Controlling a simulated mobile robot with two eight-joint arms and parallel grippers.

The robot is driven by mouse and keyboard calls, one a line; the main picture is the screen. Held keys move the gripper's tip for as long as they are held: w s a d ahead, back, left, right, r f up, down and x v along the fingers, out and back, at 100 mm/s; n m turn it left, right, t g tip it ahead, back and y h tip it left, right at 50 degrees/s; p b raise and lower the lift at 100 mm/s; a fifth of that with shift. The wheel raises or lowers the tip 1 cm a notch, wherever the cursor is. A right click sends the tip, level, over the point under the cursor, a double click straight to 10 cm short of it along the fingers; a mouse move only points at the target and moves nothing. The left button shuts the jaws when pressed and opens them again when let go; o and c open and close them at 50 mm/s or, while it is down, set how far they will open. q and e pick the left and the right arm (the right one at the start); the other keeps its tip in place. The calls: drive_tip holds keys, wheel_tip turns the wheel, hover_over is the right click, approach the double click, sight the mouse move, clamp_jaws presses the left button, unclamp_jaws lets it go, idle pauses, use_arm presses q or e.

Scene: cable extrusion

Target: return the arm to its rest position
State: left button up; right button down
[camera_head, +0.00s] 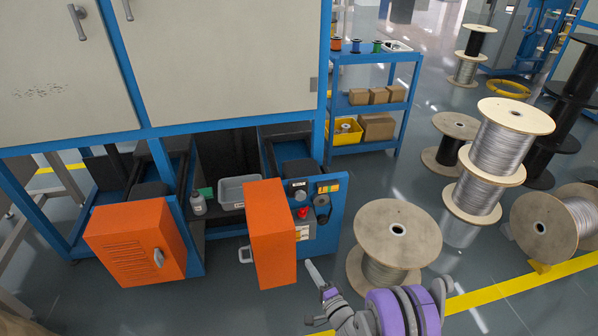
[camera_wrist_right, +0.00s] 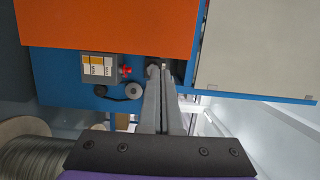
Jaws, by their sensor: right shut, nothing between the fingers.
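My right arm (camera_head: 400,312), grey and purple, comes in from the bottom edge of the head view. Its gripper (camera_head: 310,266) points up and left, in front of the machine and just right of the open orange door (camera_head: 272,240). In the right wrist view the two grey fingers of this gripper (camera_wrist_right: 160,72) lie close together, shut, with nothing between them. The orange door (camera_wrist_right: 110,25) fills the top there. My left gripper and arm are not in view.
The machine's control panel (camera_head: 318,215) has a red button (camera_head: 302,213). A second orange door (camera_head: 138,240) stands at the left. A large cable spool (camera_head: 372,235) stands close to the right arm. A grey tray (camera_head: 232,190) and bottle (camera_head: 198,205) sit inside the machine.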

drive_tip(key=s+a+r+n+g+y, duration=0.1)
drive_tip(key=s+a+r+n+g, duration=0.1)
drive_tip(key=s+r+n+g, duration=0.8)
drive_tip(key=s+d+r+n+g+h, duration=0.1)
drive_tip(key=s+d+h, duration=0.3)
drive_tip(key=s+d, duration=0.5)
drive_tip(key=s+d+r+n+g+h, duration=0.15)
drive_tip(key=s+d+h, duration=0.35)
drive_tip(key=s, duration=0.9)
use_arm(q)
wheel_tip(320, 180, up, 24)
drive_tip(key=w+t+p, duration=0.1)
drive_tip(key=p, duration=1.9)
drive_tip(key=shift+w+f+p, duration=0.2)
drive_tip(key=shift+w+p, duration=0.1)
use_arm(e)
wheel_tip(320, 180, up, 23)
drive_tip(key=w+t, duration=0.1)
drive_tip(key=w, duration=0.1)
drive_tip(key=shift+w+r, duration=0.15)
drive_tip(key=shift+w, duration=0.1)
